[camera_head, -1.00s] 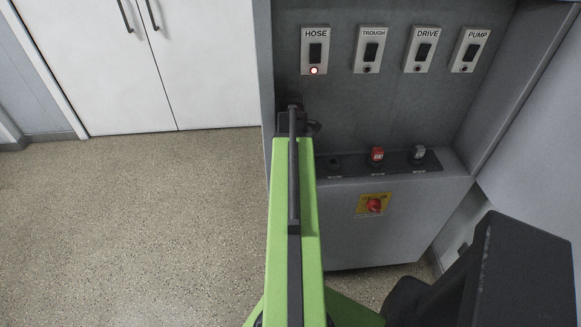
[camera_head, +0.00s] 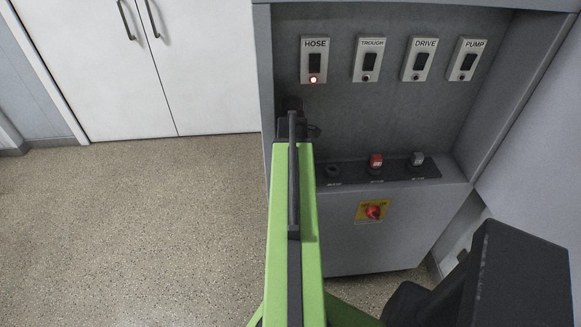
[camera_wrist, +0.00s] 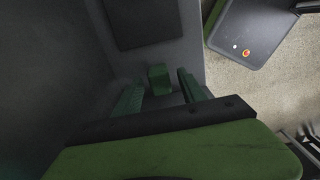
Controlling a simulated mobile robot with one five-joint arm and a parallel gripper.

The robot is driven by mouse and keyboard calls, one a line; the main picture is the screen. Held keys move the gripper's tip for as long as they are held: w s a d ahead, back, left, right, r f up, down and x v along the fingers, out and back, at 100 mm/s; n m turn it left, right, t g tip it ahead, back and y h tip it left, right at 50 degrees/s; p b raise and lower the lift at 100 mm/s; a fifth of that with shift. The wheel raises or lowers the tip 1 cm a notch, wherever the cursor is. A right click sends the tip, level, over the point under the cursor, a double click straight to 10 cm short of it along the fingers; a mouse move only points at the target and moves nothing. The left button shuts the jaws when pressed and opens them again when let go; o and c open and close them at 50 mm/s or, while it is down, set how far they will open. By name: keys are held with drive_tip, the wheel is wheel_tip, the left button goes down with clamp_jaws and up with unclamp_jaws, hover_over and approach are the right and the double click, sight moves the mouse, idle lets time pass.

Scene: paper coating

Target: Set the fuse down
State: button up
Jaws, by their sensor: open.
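In the wrist view a small green block (camera_wrist: 159,78), which looks like the fuse, sits between the two green fingers of my gripper (camera_wrist: 160,94). The fingers are open, with a gap on each side of the block. The block seems to stand on a grey surface, but its underside is hard to make out. In the head view my own arm hides the fingers and this block. A red fuse-like cap (camera_head: 376,160) and a grey one (camera_head: 416,159) stand on the dark strip of the cabinet ledge, right of my arm.
The grey cabinet (camera_head: 345,235) has switches marked HOSE (camera_head: 314,60), TROUGH (camera_head: 369,60), DRIVE (camera_head: 420,60) and PUMP (camera_head: 466,60). The HOSE lamp glows red. A red rotary knob (camera_head: 373,211) is on its front. Open floor (camera_head: 130,230) lies to the left.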

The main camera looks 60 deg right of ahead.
wheel_tip(320, 180, up, 11)
drive_tip(key=p, duration=1)
